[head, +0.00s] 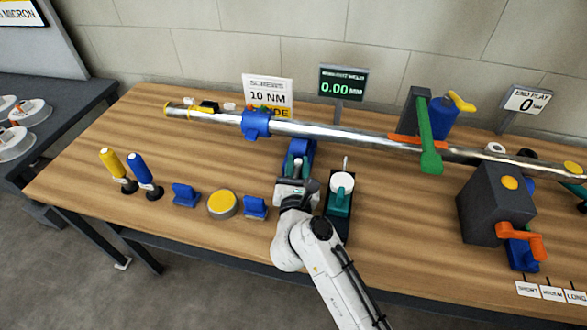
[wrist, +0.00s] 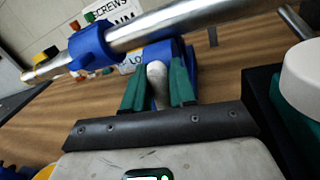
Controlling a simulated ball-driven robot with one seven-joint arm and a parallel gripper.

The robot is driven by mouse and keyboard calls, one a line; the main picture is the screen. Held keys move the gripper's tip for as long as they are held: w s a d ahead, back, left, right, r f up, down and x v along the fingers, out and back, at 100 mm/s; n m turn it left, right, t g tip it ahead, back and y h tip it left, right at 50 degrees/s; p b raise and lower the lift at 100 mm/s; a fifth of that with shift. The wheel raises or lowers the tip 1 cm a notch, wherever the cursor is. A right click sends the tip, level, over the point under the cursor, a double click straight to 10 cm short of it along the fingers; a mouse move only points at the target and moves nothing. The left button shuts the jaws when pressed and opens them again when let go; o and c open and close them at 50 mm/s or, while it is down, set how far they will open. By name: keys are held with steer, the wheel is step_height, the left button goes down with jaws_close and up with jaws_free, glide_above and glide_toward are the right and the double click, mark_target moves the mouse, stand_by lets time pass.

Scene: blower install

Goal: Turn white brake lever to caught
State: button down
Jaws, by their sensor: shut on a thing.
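My gripper (head: 297,165) is over the middle of the bench, in front of the long metal shaft (head: 330,132). In the wrist view its two green fingers (wrist: 158,88) are shut on a rounded white lever end, which I take for the white brake lever (wrist: 156,80). The lever stands up between the fingers, in front of a blue support (head: 300,149) under the shaft. Its lower part is hidden by my gripper. I cannot tell its exact angle.
Just right of my gripper stands a black block with a white-capped teal part (head: 342,184). A blue clamp (head: 257,124) is around the shaft. Farther right are a green lever (head: 431,145) and a dark block (head: 493,200) with an orange handle (head: 520,240). Yellow (head: 112,163) and blue-handled tools (head: 140,169) stand left.

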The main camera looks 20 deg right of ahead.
steer(key=shift+s+d+f+m, duration=0.1)
steer(key=shift+s+d+m, duration=0.1)
steer(key=shift+m, duration=0.3)
steer(key=c, duration=1.1)
jaws_free()
steer(key=shift+o, duration=0.2)
